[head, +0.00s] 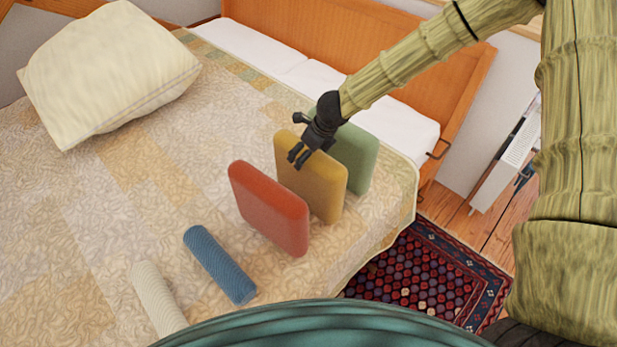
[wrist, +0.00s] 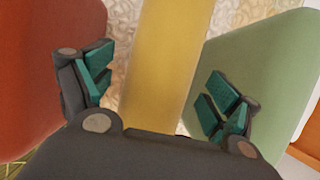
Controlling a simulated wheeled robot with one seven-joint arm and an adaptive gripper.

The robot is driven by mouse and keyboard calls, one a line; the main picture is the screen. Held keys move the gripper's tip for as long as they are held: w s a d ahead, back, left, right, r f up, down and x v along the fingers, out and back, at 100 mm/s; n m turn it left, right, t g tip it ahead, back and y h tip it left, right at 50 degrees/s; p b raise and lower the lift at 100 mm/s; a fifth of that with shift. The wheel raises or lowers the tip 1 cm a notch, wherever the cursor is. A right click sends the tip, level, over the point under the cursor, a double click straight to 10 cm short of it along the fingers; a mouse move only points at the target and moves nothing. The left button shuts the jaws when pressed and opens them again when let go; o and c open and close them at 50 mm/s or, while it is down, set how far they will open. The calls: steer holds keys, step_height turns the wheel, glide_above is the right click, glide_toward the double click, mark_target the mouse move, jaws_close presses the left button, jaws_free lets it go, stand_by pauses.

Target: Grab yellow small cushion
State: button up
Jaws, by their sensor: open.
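The yellow small cushion (head: 318,184) stands on edge on the bed, between a red cushion (head: 268,207) and a green cushion (head: 355,158). My gripper (head: 297,156) is at the upper part of the yellow cushion in the head view and hides some of it. In the wrist view the yellow cushion (wrist: 160,70) runs upright between the two open fingers of my gripper (wrist: 158,95). A gap shows between it and each finger. The red cushion (wrist: 45,75) lies beyond the left finger and the green cushion (wrist: 270,75) beyond the right finger.
A blue roll (head: 220,265) and a cream roll (head: 157,298) lie on the bed (head: 120,200) at the front. A large cream pillow (head: 108,72) is at the back left. The wooden headboard (head: 330,40) is behind. A patterned rug (head: 440,275) lies on the floor at right.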

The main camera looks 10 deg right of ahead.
steer(key=shift+x, duration=1.4)
steer(key=shift+f, duration=0.15)
steer(key=shift+s, duration=0.1)
steer(key=c, duration=1.5)
steer(key=shift+c, duration=0.3)
